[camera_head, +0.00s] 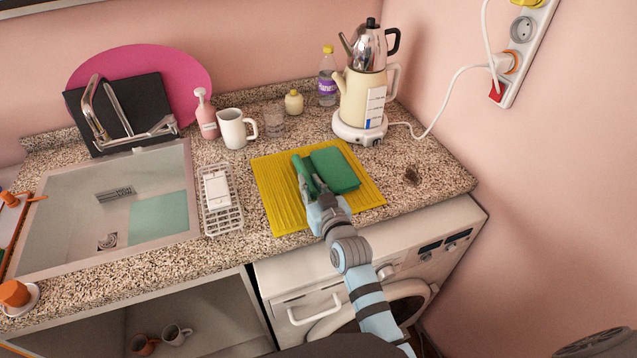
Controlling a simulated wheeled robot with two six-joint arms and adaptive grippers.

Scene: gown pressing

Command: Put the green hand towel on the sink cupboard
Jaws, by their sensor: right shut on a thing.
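The green hand towel (334,170) lies folded on a ribbed yellow mat (276,205) on the speckled counter, right of the sink. My right gripper (309,182) reaches in from the front and is shut on the towel's left part, where a narrow strip of green stands beside the fingers. The fingertips are partly hidden by the gripper and the cloth. The sink cupboard (232,310) stands at the left, under the sink (160,172), with its front open and mugs inside. My left gripper is not in view.
A white rack (220,200) stands between sink and mat. Behind are a white mug (234,130), a glass (274,121), a pink soap bottle (206,116) and a kettle set (362,95) with a cord. A washing machine (425,245) is below. The counter right of the mat is mostly clear.

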